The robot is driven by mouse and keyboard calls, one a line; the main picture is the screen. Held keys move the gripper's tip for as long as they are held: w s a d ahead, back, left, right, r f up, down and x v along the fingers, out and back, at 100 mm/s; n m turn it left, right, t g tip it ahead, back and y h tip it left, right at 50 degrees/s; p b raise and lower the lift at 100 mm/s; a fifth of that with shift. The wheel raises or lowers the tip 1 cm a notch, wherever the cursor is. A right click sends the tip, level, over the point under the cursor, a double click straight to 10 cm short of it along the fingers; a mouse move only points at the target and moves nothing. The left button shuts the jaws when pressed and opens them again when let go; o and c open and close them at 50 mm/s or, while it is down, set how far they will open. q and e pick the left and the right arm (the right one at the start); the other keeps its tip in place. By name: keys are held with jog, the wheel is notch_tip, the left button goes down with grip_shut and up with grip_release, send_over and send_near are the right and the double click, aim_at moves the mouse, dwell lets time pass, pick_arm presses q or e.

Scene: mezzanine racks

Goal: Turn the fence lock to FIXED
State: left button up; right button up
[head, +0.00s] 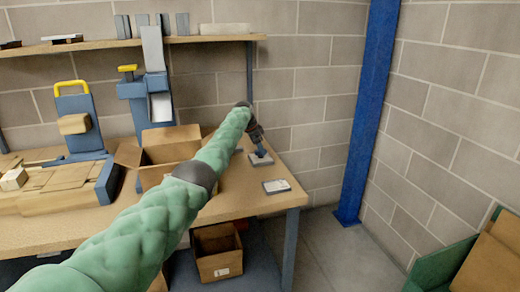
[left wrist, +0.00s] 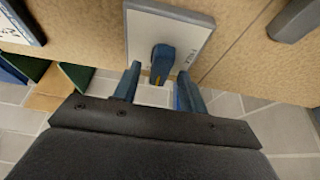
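The fence lock shows in the left wrist view as a pale plate (left wrist: 185,38) with a blue knob (left wrist: 161,60) that carries a yellow line. Small dark lettering beside the knob is too small to read surely. In the head view the plate (head: 261,160) lies near the bench's right back part, partly behind my gripper. My left gripper (left wrist: 158,90) is open, its two blue fingers apart on either side of the knob's near end. The knob is not clearly gripped. In the head view the left gripper (head: 259,148) points down at the plate. My right gripper is not in view.
A white label card (head: 276,186) lies on the wooden bench (head: 240,200) near its right edge. An open cardboard box (head: 170,150) stands left of my arm. A blue post (head: 368,110) stands right of the bench. Another box (head: 217,252) is below.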

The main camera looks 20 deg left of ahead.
pick_arm(q)
jog(key=shift+s+a+r, duration=0.15)
jog(key=shift+a+r, duration=0.05)
jog(key=shift+r, duration=0.2)
jog(key=b+v, duration=0.1)
jog(key=v, duration=0.5)
jog(key=shift+r, duration=0.4)
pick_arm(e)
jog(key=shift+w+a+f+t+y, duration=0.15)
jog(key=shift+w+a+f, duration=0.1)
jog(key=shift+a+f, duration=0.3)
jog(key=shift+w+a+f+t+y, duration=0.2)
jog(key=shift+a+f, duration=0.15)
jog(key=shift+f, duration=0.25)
pick_arm(q)
jog(key=shift+a, duration=0.1)
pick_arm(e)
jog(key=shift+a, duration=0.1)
